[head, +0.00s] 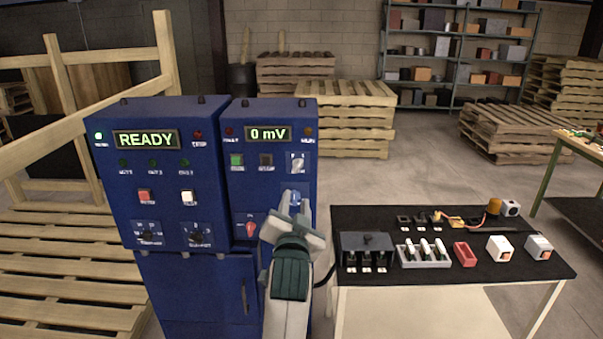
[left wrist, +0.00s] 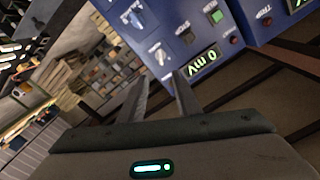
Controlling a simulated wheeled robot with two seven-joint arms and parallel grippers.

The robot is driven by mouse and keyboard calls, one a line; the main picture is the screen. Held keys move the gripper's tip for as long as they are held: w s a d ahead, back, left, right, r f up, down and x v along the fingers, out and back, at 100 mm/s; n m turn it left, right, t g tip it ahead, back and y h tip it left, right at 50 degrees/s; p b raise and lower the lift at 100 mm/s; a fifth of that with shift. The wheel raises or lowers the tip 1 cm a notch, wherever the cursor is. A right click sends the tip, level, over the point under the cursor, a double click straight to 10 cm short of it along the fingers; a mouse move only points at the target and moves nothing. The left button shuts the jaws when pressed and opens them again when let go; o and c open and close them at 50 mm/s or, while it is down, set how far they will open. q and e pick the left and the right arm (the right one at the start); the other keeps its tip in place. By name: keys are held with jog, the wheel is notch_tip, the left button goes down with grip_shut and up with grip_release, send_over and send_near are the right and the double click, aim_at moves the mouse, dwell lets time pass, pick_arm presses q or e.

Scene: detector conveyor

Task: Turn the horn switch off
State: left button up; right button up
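The right blue cabinet (head: 238,188) carries a light toggle on a grey plate (head: 297,162) below its 0 mV display. A second, blue-looking switch (head: 295,197) is lower down, partly covered by my gripper. The labels are too small to read, so I cannot tell which is the horn switch. In the left wrist view the toggle (left wrist: 160,55) and the second switch (left wrist: 135,18) appear beyond the fingers. My left gripper (head: 291,206) is in front of the cabinet by the lower switch. Its two fingers (left wrist: 162,82) stand apart with nothing held between them. My right gripper is not in view.
The left cabinet (head: 170,165) reads READY. A red rotary knob (head: 250,228) and a green button (head: 237,161) are close to my left gripper. A black-topped table (head: 385,285) with parts stands at the right. Pallets lie at the left.

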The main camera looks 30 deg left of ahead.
aim_at(297, 169)
pick_arm(q)
jog(key=shift+w+a, duration=0.1)
jog(key=shift+a, duration=0.15)
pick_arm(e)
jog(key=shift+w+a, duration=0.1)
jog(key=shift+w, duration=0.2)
